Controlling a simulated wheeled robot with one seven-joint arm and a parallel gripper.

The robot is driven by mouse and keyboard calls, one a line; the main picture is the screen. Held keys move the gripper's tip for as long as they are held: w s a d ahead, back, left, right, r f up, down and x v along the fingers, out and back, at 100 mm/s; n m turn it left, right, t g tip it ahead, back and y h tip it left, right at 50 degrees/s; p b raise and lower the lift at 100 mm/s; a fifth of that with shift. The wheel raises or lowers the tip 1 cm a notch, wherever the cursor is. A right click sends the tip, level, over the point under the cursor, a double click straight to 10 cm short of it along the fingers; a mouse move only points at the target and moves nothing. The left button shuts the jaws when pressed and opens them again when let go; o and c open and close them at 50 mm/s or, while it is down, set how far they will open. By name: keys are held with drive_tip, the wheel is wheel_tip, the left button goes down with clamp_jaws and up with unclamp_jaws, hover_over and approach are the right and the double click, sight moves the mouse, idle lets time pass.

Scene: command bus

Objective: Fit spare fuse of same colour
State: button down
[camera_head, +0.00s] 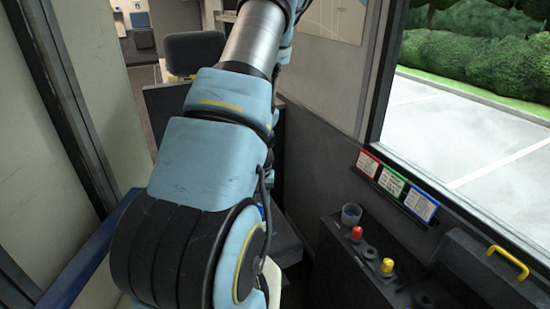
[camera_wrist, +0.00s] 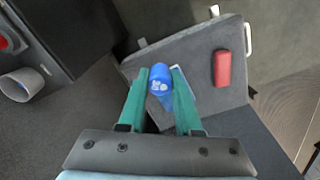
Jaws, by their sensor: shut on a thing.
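My gripper (camera_wrist: 160,88) shows in the wrist view with its two green fingers closed on a blue fuse (camera_wrist: 160,80). The blue fuse has a rounded top with a pale mark and sits between the fingertips, over a grey surface (camera_wrist: 200,100). A red block (camera_wrist: 222,68) lies on that surface to the right, apart from the fingers. In the head view a red fuse (camera_head: 356,233) and a yellow fuse (camera_head: 387,266) stand upright on a dark console (camera_head: 345,255), with a dark spot between them. My arm hides the gripper in the head view.
Red (camera_head: 367,162), green (camera_head: 391,181) and blue (camera_head: 421,205) cards stand along the window ledge. A yellow handle (camera_head: 508,262) is at the right.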

drive_tip(key=s+d+m+p, duration=0.1)
drive_tip(key=s+d, duration=0.2)
drive_tip(key=d, duration=0.9)
drive_tip(key=s+d+f+m+p, duration=0.1)
drive_tip(key=s+d, duration=0.3)
drive_tip(key=d, duration=0.8)
drive_tip(key=s+d+m+p, duration=0.1)
drive_tip(key=s+d, duration=0.2)
drive_tip(key=d, duration=0.9)
drive_tip(key=shift+s+f+p, duration=0.2)
drive_tip(key=shift+f+p, duration=0.2)
drive_tip(key=shift+m, duration=0.7)
drive_tip(key=s+d, duration=0.2)
drive_tip(key=s, duration=0.1)
drive_tip(key=s+d, duration=0.3)
drive_tip(key=s, duration=0.1)
drive_tip(key=s+d+p, duration=0.1)
drive_tip(key=s+d, duration=0.2)
drive_tip(key=shift+s+d+f, duration=0.15)
drive_tip(key=shift+d+f, duration=0.1)
drive_tip(key=shift+f, duration=0.15)
drive_tip(key=shift+s+d+f, duration=0.15)
drive_tip(key=shift+s+f, duration=0.05)
drive_tip(key=shift+s, duration=0.05)
drive_tip(key=shift+f+b, duration=0.9)
drive_tip(key=shift+f, duration=0.1)
drive_tip(key=shift+f+b, duration=0.9)
drive_tip(key=shift+f, duration=0.35)
